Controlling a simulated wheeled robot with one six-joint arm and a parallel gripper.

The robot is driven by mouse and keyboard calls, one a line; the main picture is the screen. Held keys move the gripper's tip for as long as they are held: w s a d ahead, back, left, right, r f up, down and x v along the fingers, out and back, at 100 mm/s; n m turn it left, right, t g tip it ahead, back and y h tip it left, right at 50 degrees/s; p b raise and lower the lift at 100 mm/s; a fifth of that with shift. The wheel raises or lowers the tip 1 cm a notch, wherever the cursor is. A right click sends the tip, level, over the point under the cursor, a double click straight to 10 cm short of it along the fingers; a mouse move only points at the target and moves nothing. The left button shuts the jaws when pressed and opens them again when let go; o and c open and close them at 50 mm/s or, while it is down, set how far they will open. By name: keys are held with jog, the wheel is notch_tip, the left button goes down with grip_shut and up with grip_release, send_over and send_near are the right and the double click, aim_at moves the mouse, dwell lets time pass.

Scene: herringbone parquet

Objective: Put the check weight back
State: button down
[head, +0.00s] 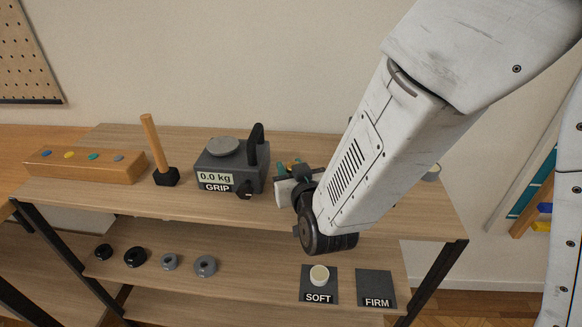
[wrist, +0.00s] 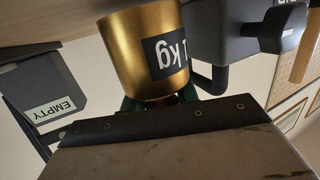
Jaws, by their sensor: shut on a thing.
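The check weight (wrist: 143,55) is a brass-coloured cylinder with a dark label whose text, ending in "kg", shows upside down in the wrist view. My gripper (wrist: 160,99) is shut on it, with green fingers partly visible below it. In the head view my gripper (head: 288,170) is above the upper shelf, just right of the grey GRIP device (head: 222,168), and the weight is not clearly visible there. The device reads 0.0 kg and has a bare round plate on top. A dark block labelled EMPTY (wrist: 52,85) stands at the left in the wrist view.
The upper shelf (head: 90,195) also holds a wooden bar with coloured dots (head: 85,167) and a mallet (head: 157,150). Several rings (head: 169,261), a SOFT pad (head: 308,287) with a cream cylinder and a bare FIRM pad (head: 376,284) are on the lower shelf. My arm hides the upper shelf's right part.

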jog(key=shift+s+d+f, duration=0.15)
jog(key=shift+s+f, duration=0.1)
jog(key=shift+f, duration=0.4)
jog(key=c, duration=1)
grip_release()
jog(key=shift+f, duration=0.15)
jog(key=shift+w+a, duration=0.2)
jog(key=shift+d+r, duration=0.1)
jog(key=shift+r, duration=5.65)
jog(key=shift+s, duration=0.15)
